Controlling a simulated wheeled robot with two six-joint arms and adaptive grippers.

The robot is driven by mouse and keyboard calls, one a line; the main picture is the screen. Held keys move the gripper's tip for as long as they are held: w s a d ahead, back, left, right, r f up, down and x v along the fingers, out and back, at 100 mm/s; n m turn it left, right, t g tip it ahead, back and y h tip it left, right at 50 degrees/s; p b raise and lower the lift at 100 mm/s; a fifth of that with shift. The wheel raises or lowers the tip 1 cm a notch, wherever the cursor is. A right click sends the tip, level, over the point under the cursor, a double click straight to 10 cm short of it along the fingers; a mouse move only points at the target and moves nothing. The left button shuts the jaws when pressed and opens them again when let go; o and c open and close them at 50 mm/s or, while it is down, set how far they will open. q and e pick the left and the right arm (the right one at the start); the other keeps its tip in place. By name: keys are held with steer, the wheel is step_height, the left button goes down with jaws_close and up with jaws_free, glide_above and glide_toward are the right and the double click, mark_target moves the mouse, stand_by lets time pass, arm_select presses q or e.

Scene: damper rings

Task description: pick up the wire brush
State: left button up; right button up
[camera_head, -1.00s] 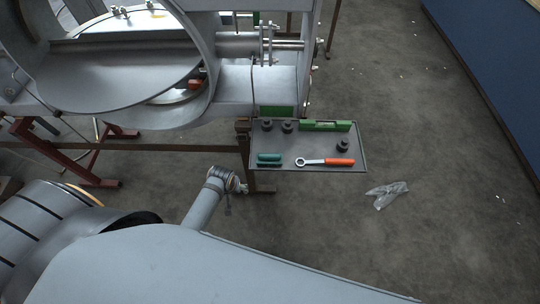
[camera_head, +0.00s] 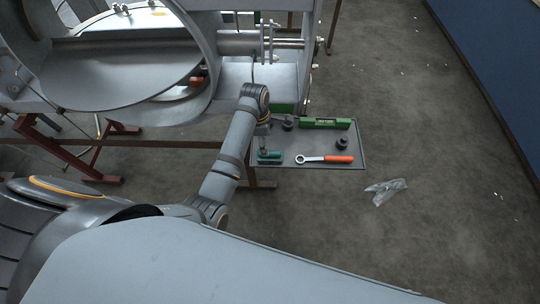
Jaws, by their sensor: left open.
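The wire brush (camera_head: 270,160), with a teal handle and a dark strip along its near side, lies at the near left of the grey tray (camera_head: 312,142). My left arm reaches in from the left. My left gripper (camera_head: 264,146) points down just above the brush, at its left half. It is open and small in the picture; I cannot tell whether its fingers touch the handle. The brush is not seen lifted from the tray. My right gripper is out of view.
A ring spanner with an orange handle (camera_head: 338,159) lies right of the brush. A green level (camera_head: 325,123) lies at the tray's back, with dark round parts (camera_head: 341,142) near it. The large grey duct (camera_head: 130,105) stands behind left. A clear plastic bag (camera_head: 385,191) lies on the floor.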

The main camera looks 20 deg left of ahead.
mark_target(270, 152)
arm_select(q)
steer(key=shift+w+d, duration=0.15)
steer(key=f, duration=0.5)
steer(key=shift+d+p, duration=0.2)
steer(key=shift+p, duration=0.1)
steer(key=shift+w+d+f+p, duration=0.1)
steer(key=shift+w+f+p, duration=0.05)
steer(key=shift+f, duration=0.75)
steer(key=shift+w+d+f+p, duration=0.1)
steer(key=shift+w+f, duration=0.05)
steer(key=shift+f, duration=0.75)
steer(key=shift+w+d+f+p, duration=0.1)
steer(key=shift+w+f+p, duration=0.05)
steer(key=shift+f, duration=0.75)
steer(key=shift+s, duration=0.1)
steer(key=c, duration=1.3)
steer(key=shift+r, duration=0.15)
